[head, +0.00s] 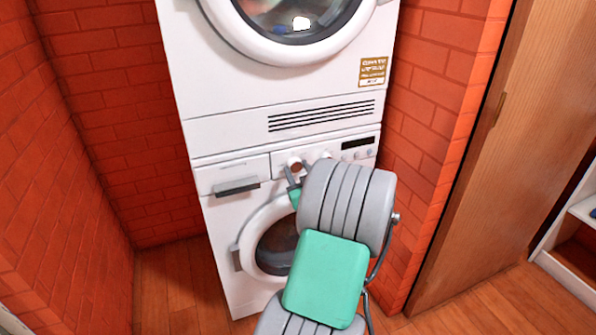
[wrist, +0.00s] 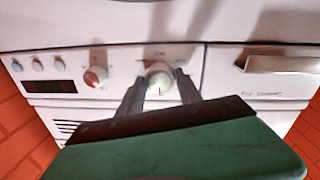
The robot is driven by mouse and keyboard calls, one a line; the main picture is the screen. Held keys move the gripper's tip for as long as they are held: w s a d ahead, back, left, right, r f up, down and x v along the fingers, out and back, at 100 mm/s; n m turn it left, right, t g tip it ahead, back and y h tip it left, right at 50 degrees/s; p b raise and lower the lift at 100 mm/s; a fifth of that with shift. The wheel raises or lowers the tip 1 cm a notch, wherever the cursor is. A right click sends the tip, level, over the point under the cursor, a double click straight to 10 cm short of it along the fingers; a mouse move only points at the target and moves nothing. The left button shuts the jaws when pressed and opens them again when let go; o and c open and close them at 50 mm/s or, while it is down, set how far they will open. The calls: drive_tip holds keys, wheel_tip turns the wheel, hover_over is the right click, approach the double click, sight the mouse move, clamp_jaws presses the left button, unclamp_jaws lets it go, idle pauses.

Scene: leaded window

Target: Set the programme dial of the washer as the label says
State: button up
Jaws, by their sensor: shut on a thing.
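Two white front-loading machines are stacked in the head view. The lower washer (head: 230,224) has a control panel with a drawer at its left. In the wrist view the panel appears turned around, and my gripper (wrist: 160,84) is shut on a pale round dial (wrist: 158,70), one finger on each side. This dial is the one nearest the drawer; it also shows between my fingers in the head view (head: 296,166).
The panel has a dark display (wrist: 48,87) and several small buttons. The drawer handle (head: 237,186) sticks out left of the dial. Brick walls (head: 85,130) stand close on both sides. A wooden door (head: 510,150) is at the right.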

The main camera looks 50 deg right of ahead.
drive_tip(key=shift+m, duration=0.3)
drive_tip(key=shift+c, duration=0.3)
drive_tip(key=m, duration=0.2)
drive_tip(key=shift+r+m, duration=0.1)
drive_tip(key=shift+m, duration=0.2)
drive_tip(key=m+p, duration=0.1)
drive_tip(key=m, duration=0.2)
drive_tip(key=shift+m+y, duration=0.3)
drive_tip(key=m+p, duration=0.3)
drive_tip(key=m, duration=0.3)
drive_tip(key=shift+r+y, duration=0.1)
drive_tip(key=shift+y, duration=0.2)
drive_tip(key=m+p, duration=0.1)
drive_tip(key=m, duration=0.2)
drive_tip(key=shift+s+p, duration=0.1)
drive_tip(key=shift+p, duration=0.3)
drive_tip(key=m+p, duration=0.2)
drive_tip(key=m, duration=0.1)
drive_tip(key=shift+d+m+y, duration=0.1)
drive_tip(key=shift+m+y, duration=0.2)
drive_tip(key=shift+m, duration=0.1)
drive_tip(key=m+p, duration=0.3)
drive_tip(key=m, duration=0.3)
drive_tip(key=shift+t, duration=0.3)
